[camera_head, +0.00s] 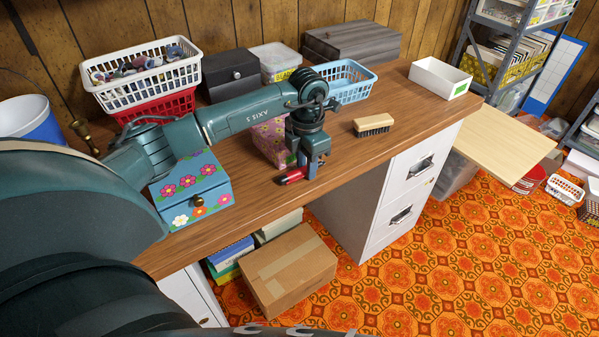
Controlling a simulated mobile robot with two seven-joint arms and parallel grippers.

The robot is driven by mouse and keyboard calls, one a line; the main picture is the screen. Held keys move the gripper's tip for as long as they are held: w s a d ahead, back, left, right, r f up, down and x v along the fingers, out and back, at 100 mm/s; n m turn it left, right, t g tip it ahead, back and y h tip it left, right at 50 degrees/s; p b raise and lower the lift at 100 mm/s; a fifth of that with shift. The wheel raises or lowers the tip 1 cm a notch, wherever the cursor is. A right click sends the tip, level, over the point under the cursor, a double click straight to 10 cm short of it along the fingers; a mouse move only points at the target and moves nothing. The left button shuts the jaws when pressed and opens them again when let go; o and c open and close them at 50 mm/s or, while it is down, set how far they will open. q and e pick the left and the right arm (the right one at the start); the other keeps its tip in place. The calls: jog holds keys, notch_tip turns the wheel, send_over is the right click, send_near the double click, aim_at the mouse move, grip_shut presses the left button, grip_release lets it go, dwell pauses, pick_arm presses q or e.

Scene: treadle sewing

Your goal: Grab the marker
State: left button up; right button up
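A red and dark marker (291,177) lies at the front edge of the wooden desk (365,150), near the middle of the picture. My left gripper (311,173) points down at the marker's right end and covers part of it. The fingertips are small and overlap in this view, so I cannot tell whether they are open or shut, or whether they touch the marker. My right gripper is not in view.
A brush (373,124) lies to the right. Baskets and boxes line the back. The desk's front right is clear. A cardboard box (289,270) sits below.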

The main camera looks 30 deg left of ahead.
pick_arm(q)
jog(key=shift+c, duration=0.3)
grip_shut()
jog(key=shift+r, duration=0.1)
